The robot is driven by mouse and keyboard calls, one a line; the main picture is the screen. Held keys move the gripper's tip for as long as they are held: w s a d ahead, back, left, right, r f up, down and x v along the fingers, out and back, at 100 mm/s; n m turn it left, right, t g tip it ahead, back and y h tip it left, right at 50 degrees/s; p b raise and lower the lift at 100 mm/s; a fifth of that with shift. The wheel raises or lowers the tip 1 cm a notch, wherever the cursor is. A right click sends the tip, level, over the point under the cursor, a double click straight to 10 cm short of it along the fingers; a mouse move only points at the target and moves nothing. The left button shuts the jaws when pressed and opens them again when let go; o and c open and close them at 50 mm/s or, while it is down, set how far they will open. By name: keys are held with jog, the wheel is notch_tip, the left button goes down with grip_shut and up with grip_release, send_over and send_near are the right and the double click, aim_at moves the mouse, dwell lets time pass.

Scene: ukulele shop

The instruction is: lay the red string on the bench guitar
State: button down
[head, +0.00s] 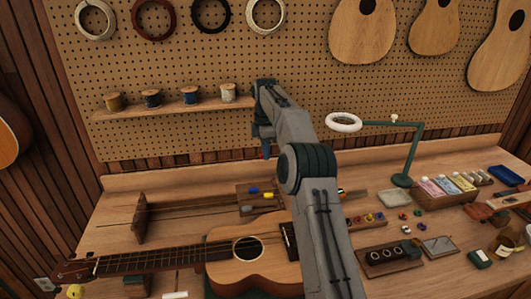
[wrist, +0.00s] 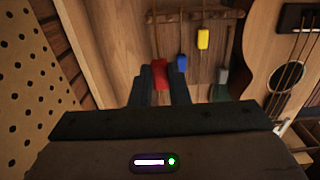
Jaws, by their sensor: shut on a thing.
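The red string's red tag (wrist: 160,73) sits between the two fingers of my gripper (wrist: 160,92) in the wrist view, and the fingers are shut on it. A thin line runs up from the tag in that view. The bench guitar (head: 262,273) lies face up at the front of the bench, neck to the left. Its body also shows at right in the wrist view (wrist: 262,60).
A wooden string rack (head: 140,222) behind the guitar holds strings with blue (head: 253,189), yellow (head: 268,195) and grey (head: 247,209) tags. A green lamp (head: 408,165), small parts and a dark tray (head: 388,258) stand to the right. A spool shelf (head: 175,108) hangs behind.

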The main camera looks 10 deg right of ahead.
jog(key=shift+r+p, duration=1.95)
jog(key=shift+p, duration=0.15)
jog(key=shift+f, duration=0.1)
